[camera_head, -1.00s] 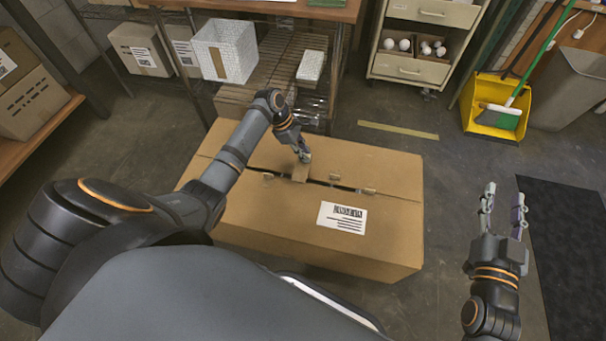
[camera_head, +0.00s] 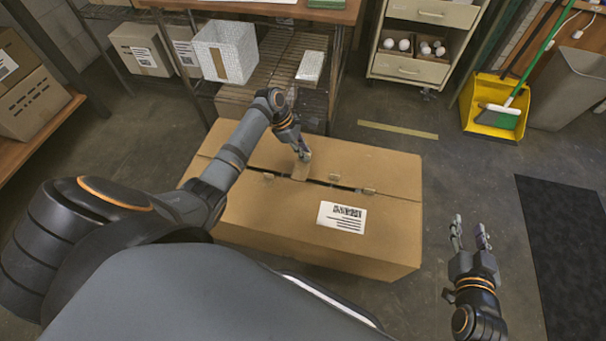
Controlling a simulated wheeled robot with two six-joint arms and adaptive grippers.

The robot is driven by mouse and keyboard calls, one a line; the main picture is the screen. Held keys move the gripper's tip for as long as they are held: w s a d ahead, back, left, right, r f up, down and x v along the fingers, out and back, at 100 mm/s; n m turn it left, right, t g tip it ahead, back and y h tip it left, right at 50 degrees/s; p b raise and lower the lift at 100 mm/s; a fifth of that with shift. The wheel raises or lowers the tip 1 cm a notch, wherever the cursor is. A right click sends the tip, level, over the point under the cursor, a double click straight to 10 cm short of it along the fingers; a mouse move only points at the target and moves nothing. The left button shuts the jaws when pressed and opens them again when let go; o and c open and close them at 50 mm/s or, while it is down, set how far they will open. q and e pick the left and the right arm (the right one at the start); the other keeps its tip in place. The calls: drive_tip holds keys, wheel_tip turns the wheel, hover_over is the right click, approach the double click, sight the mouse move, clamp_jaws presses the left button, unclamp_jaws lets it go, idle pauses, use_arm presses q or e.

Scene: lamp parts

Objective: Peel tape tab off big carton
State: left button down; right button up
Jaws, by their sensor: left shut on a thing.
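The big carton (camera_head: 270,220) stands on the floor in the middle of the view, with a white label (camera_head: 341,216) on its top. A dark seam runs across the top between the flaps. A tan tape tab (camera_head: 301,170) sits at the seam. My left gripper (camera_head: 304,156) reaches down over the carton and is shut on the upper end of the tab. Whether the tab's lower end is still stuck is too small to tell. My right gripper (camera_head: 470,232) is open and empty, to the right of the carton and apart from it.
Behind the carton stands a wire rack (camera_head: 275,60) with a white bin (camera_head: 225,50). A drawer cabinet (camera_head: 420,45) and a yellow dustpan (camera_head: 495,105) stand at the back right. A black mat (camera_head: 565,235) lies at the right. Floor between mat and carton is clear.

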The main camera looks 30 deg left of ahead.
use_arm(q)
drive_tip(key=shift+r+p, duration=0.5)
drive_tip(key=shift+p, duration=0.1)
use_arm(e)
drive_tip(key=s+f+g, duration=0.6)
drive_tip(key=s+f, duration=0.2)
drive_tip(key=f, duration=0.2)
drive_tip(key=shift+s+a+f, duration=0.25)
drive_tip(key=shift+a+f, duration=0.15)
use_arm(q)
drive_tip(key=shift+r+p, duration=0.25)
drive_tip(key=shift+p, duration=0.05)
wheel_tip(320, 180, up, 35)
drive_tip(key=p, duration=3.4)
drive_tip(key=shift+f+p, duration=0.2)
drive_tip(key=shift+p, duration=0.1)
use_arm(e)
drive_tip(key=s+d+f+g+h, duration=0.1)
drive_tip(key=s+d+g, duration=0.2)
drive_tip(key=s, duration=0.9)
drive_tip(key=s+d+f+g, duration=0.1)
drive_tip(key=s+d+g, duration=0.3)
drive_tip(key=s, duration=0.9)
drive_tip(key=shift+d+f+h, duration=0.35)
drive_tip(key=shift+d+h, duration=0.05)
drive_tip(key=shift+d, duration=0.05)
